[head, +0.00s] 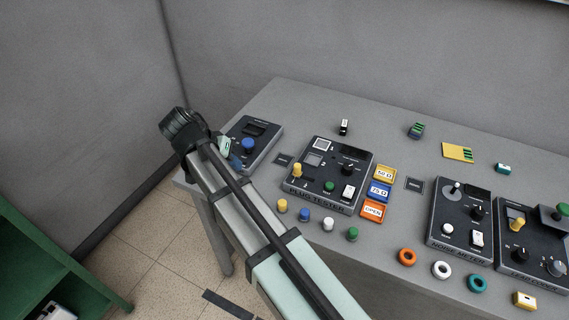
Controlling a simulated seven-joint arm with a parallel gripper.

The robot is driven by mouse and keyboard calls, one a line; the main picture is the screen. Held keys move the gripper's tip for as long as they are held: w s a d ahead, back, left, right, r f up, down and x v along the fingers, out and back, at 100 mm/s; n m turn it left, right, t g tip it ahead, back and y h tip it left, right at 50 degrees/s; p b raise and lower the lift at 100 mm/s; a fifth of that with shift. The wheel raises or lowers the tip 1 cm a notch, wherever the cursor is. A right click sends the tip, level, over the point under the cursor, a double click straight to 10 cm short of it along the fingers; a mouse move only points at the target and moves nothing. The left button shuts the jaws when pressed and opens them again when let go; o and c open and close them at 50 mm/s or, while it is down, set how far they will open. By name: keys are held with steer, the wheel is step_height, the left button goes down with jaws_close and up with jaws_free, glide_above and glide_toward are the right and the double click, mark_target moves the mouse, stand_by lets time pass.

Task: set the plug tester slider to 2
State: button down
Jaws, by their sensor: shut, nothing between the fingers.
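The plug tester (328,175) is a dark box with a lettered front edge, on the grey table. A yellow knob (297,170), which looks like its slider, is at the left of its panel. The scale marks are too small to read. The panel also has a green button (328,187), a black dial (348,169) and a white switch (347,192). My gripper (235,161) is left of the tester, beside the box with the blue knob, and touches nothing on the tester. It looks shut and empty; my arm partly hides it and its fingertips are hard to make out.
The box with a blue knob (249,146) stands left of the tester. Colored caps (305,215) line the table's front. Labelled trays (381,190) sit right of the tester.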

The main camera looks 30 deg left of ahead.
mark_target(297, 170)
steer(key=w+d+r+m+h, duration=0.1)
steer(key=w+d+r, duration=0.2)
steer(key=w, duration=0.1)
steer(key=shift+w+t, duration=0.3)
steer(key=shift+t, duration=0.1)
steer(key=x, duration=1)
steer(key=shift+d+f, duration=0.15)
steer(key=shift+f, duration=0.05)
steer(key=shift+w+d+r, duration=0.1)
steer(key=shift+w+d, duration=0.1)
steer(key=shift+d, duration=1)
steer(key=shift+w+d, duration=0.25)
steer(key=shift+d, duration=0.45)
steer(key=shift+d, duration=2.3)
